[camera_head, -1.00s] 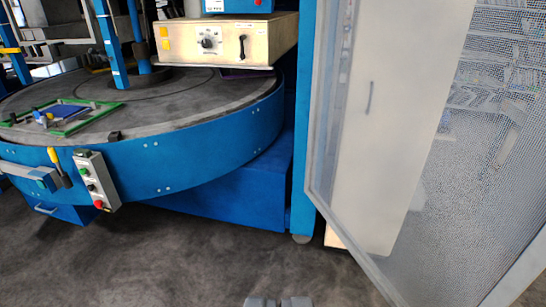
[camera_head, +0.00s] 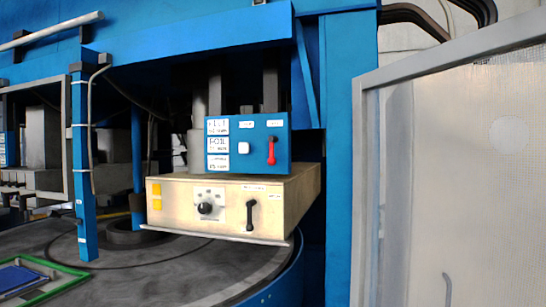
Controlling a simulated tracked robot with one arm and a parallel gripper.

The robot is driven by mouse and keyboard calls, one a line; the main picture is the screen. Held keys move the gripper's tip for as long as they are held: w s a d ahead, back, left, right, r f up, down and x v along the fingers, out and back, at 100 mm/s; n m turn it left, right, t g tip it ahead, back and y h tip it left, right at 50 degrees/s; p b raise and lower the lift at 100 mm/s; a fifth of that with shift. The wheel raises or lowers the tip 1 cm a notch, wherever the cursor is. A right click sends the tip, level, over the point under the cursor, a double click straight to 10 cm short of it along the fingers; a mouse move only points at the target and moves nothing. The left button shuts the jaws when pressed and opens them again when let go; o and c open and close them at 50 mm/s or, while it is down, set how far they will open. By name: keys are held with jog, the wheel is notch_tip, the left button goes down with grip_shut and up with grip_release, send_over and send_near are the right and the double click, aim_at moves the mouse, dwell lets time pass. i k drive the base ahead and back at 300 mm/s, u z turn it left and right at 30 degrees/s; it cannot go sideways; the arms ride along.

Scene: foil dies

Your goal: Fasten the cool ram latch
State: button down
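A blue box (camera_head: 247,165) hangs under the blue press frame, just above a cream box (camera_head: 225,212). A red latch handle (camera_head: 271,151) is upright on the blue box's front, right of a white button (camera_head: 243,148). A black latch handle (camera_head: 250,215) is upright on the cream box's front, right of a black round knob (camera_head: 205,208). The labels are too small to read surely, so I cannot tell which latch is the cool ram's. My gripper is not in view. Nothing touches either handle.
A round grey table (camera_head: 170,275) with a blue rim lies below the boxes. A green-framed blue plate (camera_head: 25,278) is on it at left. A blue post (camera_head: 86,170) stands left of the boxes. A grey-framed mesh door (camera_head: 365,190) fills the right side.

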aim_at(272, 162)
jog(key=z, duration=0.05)
jog(key=i, duration=2.15)
jog(key=u, duration=1.2)
